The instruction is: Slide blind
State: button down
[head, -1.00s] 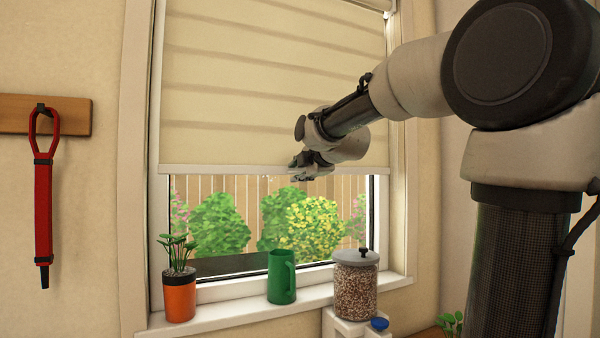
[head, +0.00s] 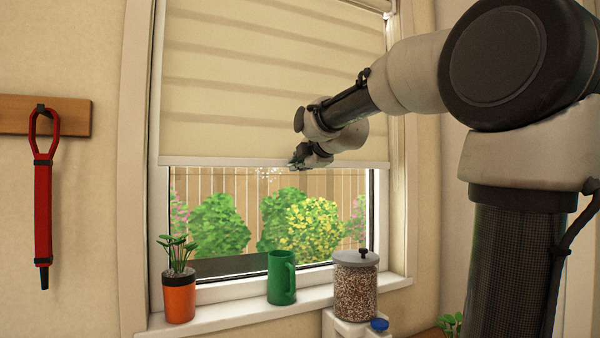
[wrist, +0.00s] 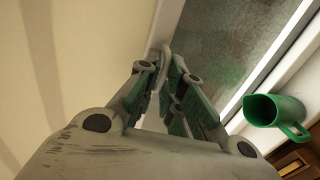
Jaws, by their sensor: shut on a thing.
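The cream blind (head: 265,80) hangs over the upper part of the window, its pale bottom bar (head: 225,162) level above the glass. My gripper (head: 300,163) is at that bar, right of its middle, in the head view. In the wrist view the blind (wrist: 60,60) fills the left side, and my gripper (wrist: 160,75) is shut on the bar (wrist: 163,38), of which a short piece shows past the fingertips. The exact contact is partly hidden by the fingers.
On the sill stand a plant in an orange pot (head: 179,297), a green pitcher (head: 281,278), also in the wrist view (wrist: 272,112), and a lidded jar (head: 355,288) beside it. A red strap (head: 43,210) hangs at left. Free space lies between the bar and the pitcher.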

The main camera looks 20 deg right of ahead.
notch_tip(320, 180, up, 28)
jog(key=shift+r, duration=0.1)
dwell(0.5)
jog(key=c, duration=1.6)
grip_release()
jog(key=shift+c, duration=0.2)
jog(key=v, duration=1.2)
